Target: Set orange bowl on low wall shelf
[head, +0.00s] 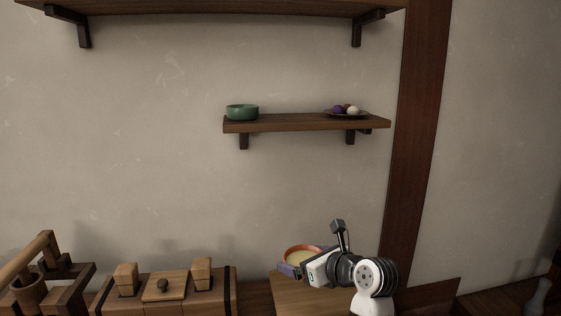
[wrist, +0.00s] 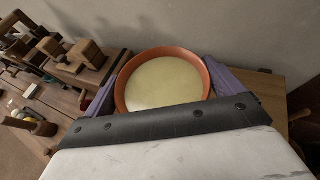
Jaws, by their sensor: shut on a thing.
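The orange bowl (wrist: 210,90) has an orange rim and a pale yellow inside. It sits between the two purple fingers of my gripper (wrist: 163,88), which is shut on it. In the head view the bowl (head: 301,249) and my gripper (head: 297,262) are low, right of centre, in front of the wall. The low wall shelf (head: 300,124) is a short dark wooden board above and behind them. My arm hides part of the bowl in the head view.
A green bowl (head: 242,112) stands at the shelf's left end, and a plate (head: 347,115) with small round things at its right. Bare shelf lies between. A longer shelf (head: 210,6) hangs above. Wooden boxes (head: 165,291) stand lower left. A dark post (head: 413,150) rises at right.

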